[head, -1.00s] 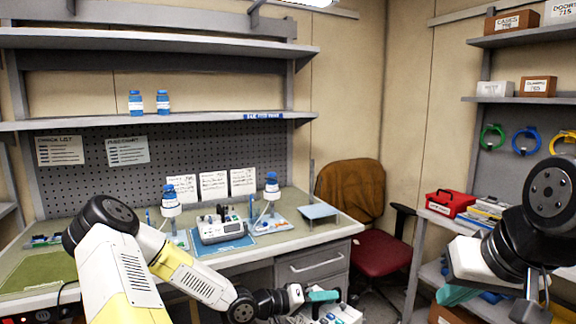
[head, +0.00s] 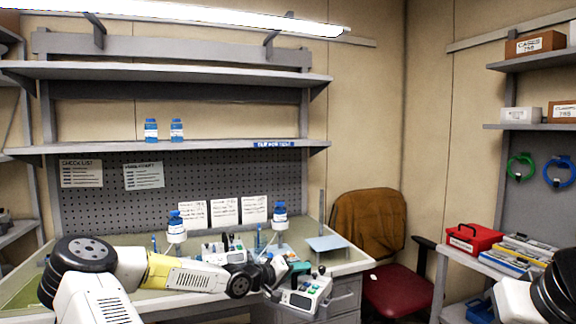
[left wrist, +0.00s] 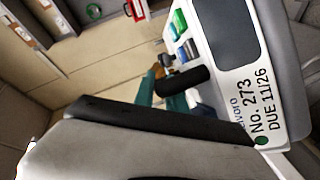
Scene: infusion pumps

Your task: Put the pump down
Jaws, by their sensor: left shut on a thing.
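My left gripper (head: 284,273) is shut on a white and grey pump (head: 303,298). It holds the pump in the air in front of the workbench's front edge, and the pump looks tilted. The pump has a dark screen, colored buttons and a teal part near the gripper. In the left wrist view the pump (left wrist: 262,92) fills the right side, with a label reading No. 273, DUE 11/26. The exact grip is partly hidden. The workbench (head: 345,262) stands behind it. My right arm shows at the right edge, but its gripper is out of view.
Another pump (head: 226,255) sits on the bench, partly hidden by my left arm. Two blue-capped bottles (head: 279,213) stand near it. A pale blue pad (head: 326,243) lies at the bench's right end. A red chair (head: 396,290) and red toolbox (head: 472,239) are farther right.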

